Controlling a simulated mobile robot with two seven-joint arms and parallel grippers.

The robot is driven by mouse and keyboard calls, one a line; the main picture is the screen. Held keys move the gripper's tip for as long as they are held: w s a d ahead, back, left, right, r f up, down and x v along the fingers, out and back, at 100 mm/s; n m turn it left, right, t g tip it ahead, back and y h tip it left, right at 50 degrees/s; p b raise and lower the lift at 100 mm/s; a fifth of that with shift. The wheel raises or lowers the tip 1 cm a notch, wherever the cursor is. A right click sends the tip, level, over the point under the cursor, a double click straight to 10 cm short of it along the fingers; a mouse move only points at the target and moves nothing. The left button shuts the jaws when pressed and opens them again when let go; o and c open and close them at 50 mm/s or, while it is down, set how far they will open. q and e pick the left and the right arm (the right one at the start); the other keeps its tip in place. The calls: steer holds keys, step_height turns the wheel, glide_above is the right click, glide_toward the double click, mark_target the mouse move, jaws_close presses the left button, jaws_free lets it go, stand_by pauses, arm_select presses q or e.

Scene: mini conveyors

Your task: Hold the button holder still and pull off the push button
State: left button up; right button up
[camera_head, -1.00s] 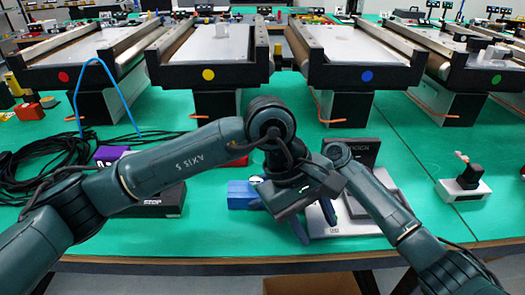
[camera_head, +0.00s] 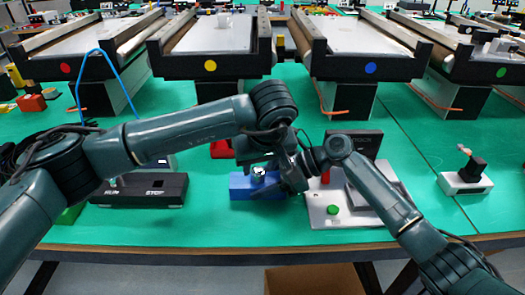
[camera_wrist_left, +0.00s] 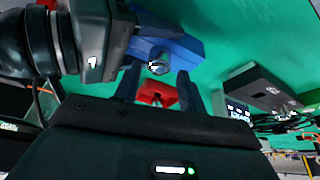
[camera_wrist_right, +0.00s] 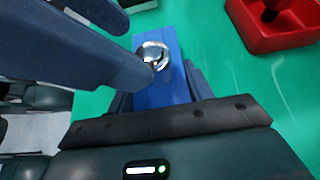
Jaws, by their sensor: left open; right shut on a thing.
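The blue button holder (camera_head: 240,187) lies on the green table left of the grey plate, with a shiny metal push button (camera_head: 258,171) on its top. My right gripper (camera_head: 286,180) is shut on the holder, its fingers along both sides in the right wrist view (camera_wrist_right: 156,88). My left gripper (camera_head: 258,158) is open close to the button. In the left wrist view the button (camera_wrist_left: 160,68) shows between the open left fingers (camera_wrist_left: 158,76). I cannot tell whether they touch it. The arms hide part of the holder in the head view.
A grey plate (camera_head: 318,215) with a green button and a black device (camera_head: 355,140) stands right of the holder. A red bin (camera_head: 222,149) is behind. Conveyors line the back. My two grippers are very close together.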

mark_target(258, 171)
arm_select(q)
steer(key=shift+x, duration=1.85)
arm_select(e)
steer(key=shift+s+f, duration=0.1)
steer(key=shift+f, duration=0.2)
arm_select(q)
steer(key=shift+c, duration=0.4)
steer(key=c, duration=0.7)
arm_select(e)
steer(key=shift+d, duration=0.1)
arm_select(q)
steer(key=shift+o, duration=0.2)
steer(key=shift+r, duration=0.15)
steer(key=shift+r, duration=2.65)
arm_select(e)
steer(key=o, duration=0.8)
steer(key=shift+r, duration=0.2)
